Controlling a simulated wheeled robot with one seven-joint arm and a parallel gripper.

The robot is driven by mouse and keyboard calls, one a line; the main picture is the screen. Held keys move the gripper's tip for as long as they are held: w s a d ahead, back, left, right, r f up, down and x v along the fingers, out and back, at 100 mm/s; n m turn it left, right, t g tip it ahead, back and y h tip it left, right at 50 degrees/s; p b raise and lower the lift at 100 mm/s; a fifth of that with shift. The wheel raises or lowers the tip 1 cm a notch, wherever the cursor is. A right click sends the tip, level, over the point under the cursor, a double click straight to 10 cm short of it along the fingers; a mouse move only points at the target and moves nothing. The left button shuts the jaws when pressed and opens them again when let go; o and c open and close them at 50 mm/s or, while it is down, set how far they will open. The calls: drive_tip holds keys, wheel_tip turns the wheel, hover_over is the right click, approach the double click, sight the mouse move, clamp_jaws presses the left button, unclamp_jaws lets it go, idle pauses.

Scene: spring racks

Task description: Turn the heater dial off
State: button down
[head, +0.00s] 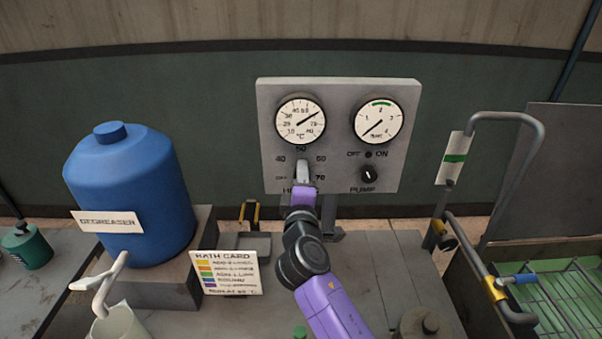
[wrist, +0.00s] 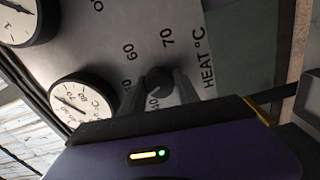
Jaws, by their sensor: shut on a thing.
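The grey control panel (head: 340,146) stands at the back. Its heater dial, marked OFF, 40, 50, 60 and 70, is at lower left, mostly hidden behind my gripper (head: 302,172) in the head view. In the wrist view the dark round heater dial (wrist: 158,82) sits between my two fingertips, which are shut on it. The wrist view is rolled, so 60 and 70 show above the dial. Which mark the dial points to is hidden. The temperature gauge (head: 300,121) above has its needle toward the upper right.
The pump knob (head: 369,174) is right of the heater dial, below the pressure gauge (head: 378,121). A blue degreaser drum (head: 135,185) and a bath card (head: 228,272) stand left of my arm. A bent grey pipe handle (head: 500,118) and a green rack (head: 560,295) are at right.

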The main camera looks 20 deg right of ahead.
drive_tip(key=n+p, duration=0.1)
drive_tip(key=n, duration=0.3)
drive_tip(key=shift+a+r+n+p, duration=0.1)
drive_tip(key=shift+n+p, duration=0.25)
drive_tip(key=shift+n, duration=0.05)
drive_tip(key=n, duration=1.1)
drive_tip(key=shift+f+y, duration=0.2)
drive_tip(key=shift+y, duration=0.1)
drive_tip(key=shift+n, duration=2.2)
drive_tip(key=shift+f, duration=0.1)
drive_tip(key=c, duration=0.9)
unclamp_jaws()
drive_tip(key=shift+s, duration=0.1)
